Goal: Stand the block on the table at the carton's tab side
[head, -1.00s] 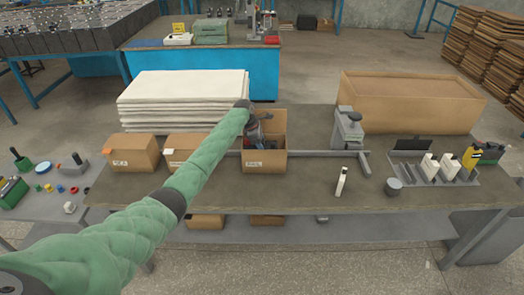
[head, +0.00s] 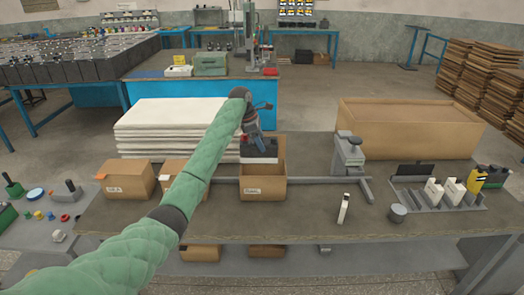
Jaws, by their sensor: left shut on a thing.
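The open cardboard carton (head: 263,190) stands on the table (head: 300,222) near its middle, with a white label on its front wall. My left gripper (head: 254,136) reaches over the carton from above and is shut on a block (head: 259,154). The block has a dark upper part and a white lower part, and it is held at the carton's mouth, roughly upright. The block's lower end and the carton's inside are partly hidden. I cannot make out a tab on this carton. My right gripper is out of view.
A grey clamp-like fixture (head: 349,155) stands right of the carton. A white upright piece (head: 344,209) and a grey cylinder (head: 397,213) stand further right. Bare table lies between them.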

